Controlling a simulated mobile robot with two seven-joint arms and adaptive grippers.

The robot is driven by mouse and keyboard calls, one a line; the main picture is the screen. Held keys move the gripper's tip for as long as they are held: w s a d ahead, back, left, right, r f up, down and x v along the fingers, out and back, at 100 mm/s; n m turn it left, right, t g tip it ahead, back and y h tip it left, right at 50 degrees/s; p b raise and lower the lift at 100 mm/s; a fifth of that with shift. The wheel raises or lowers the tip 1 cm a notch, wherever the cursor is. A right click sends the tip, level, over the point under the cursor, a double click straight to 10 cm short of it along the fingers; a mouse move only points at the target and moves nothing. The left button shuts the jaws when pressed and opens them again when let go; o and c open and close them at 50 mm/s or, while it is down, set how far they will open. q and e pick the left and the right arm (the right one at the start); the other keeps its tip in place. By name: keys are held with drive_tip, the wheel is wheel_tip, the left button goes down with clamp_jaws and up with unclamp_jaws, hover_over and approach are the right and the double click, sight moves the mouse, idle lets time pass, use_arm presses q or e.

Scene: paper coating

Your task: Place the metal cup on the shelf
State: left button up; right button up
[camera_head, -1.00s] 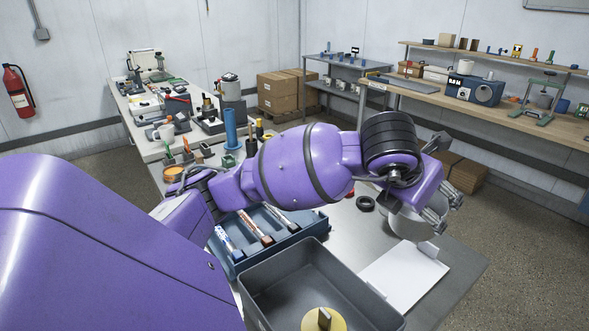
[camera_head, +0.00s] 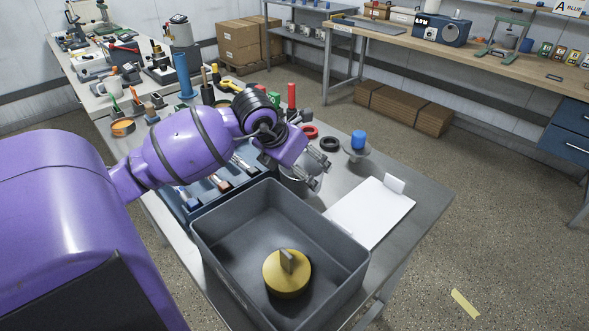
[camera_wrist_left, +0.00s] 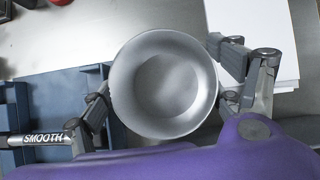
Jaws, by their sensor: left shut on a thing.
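The metal cup (camera_wrist_left: 163,83) is a round, grey, empty vessel, seen from above in the left wrist view. My left gripper (camera_wrist_left: 165,95) is shut on it, with one finger on each side of the cup. In the head view, my left gripper (camera_head: 318,168) is above the grey table, behind the grey bin and left of the white paper. Only part of the cup (camera_head: 297,180) shows there, behind the fingers. A grey metal shelf unit (camera_head: 296,36) stands at the back, with small blue items on it. My right gripper is out of view.
A grey bin (camera_head: 215,240) holding a yellow knobbed disc (camera_head: 286,275) is on the near table. White paper (camera_head: 370,212), a blue-topped weight (camera_head: 358,142) and a blue tray (camera_head: 183,208) are nearby. A wooden workbench (camera_head: 470,55) stands behind. Open floor lies right.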

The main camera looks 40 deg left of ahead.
use_arm(q)
drive_tip(key=shift+f, duration=1.95)
drive_tip(key=shift+f, duration=0.15)
drive_tip(key=o, duration=1.1)
